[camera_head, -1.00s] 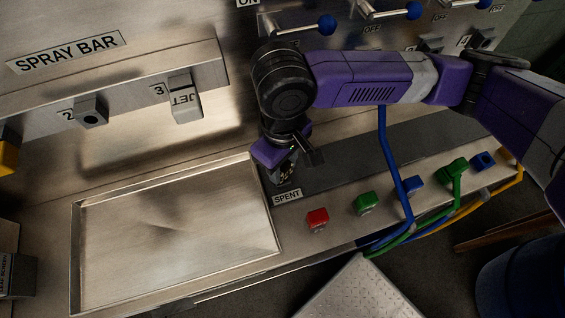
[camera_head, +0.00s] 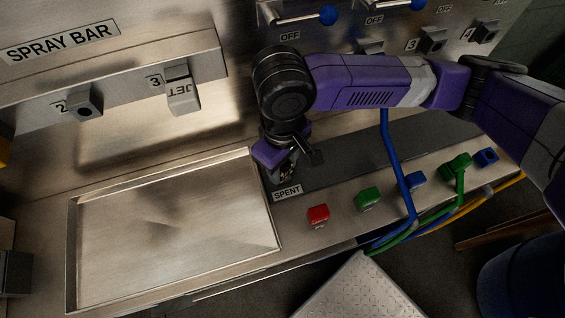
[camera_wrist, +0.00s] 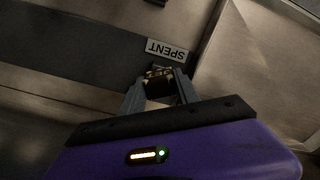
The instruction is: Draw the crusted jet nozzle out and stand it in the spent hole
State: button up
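A dark block with yellowish specks, which looks like the crusted jet nozzle (camera_wrist: 161,72), sits between my fingertips beside the SPENT label (camera_wrist: 166,50) in the wrist view. My gripper (camera_wrist: 161,78) has a finger on each side of it and appears shut on it. In the head view my gripper (camera_head: 284,174) points down at the dark strip just above the SPENT label (camera_head: 287,193). The spent hole is hidden, so how deep the nozzle sits is unclear. A grey nozzle marked JET (camera_head: 183,97) is in spray bar (camera_head: 150,83) position 3. Position 2 (camera_head: 84,108) shows a dark opening.
A shallow metal tray (camera_head: 72,250) lies left of my gripper. Red (camera_head: 318,214), green (camera_head: 368,197) and blue (camera_head: 415,181) blocks line the front ledge. A blue hose (camera_head: 390,150) hangs to the right. Blue-knobbed levers (camera_head: 329,16) stand on the panel above.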

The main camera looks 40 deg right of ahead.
jog(key=o, duration=0.4)
jog(key=shift+r, duration=0.1)
notch_tip(320, 180, up, 8)
jog(key=shift+f, duration=0.15)
dwell(0.7)
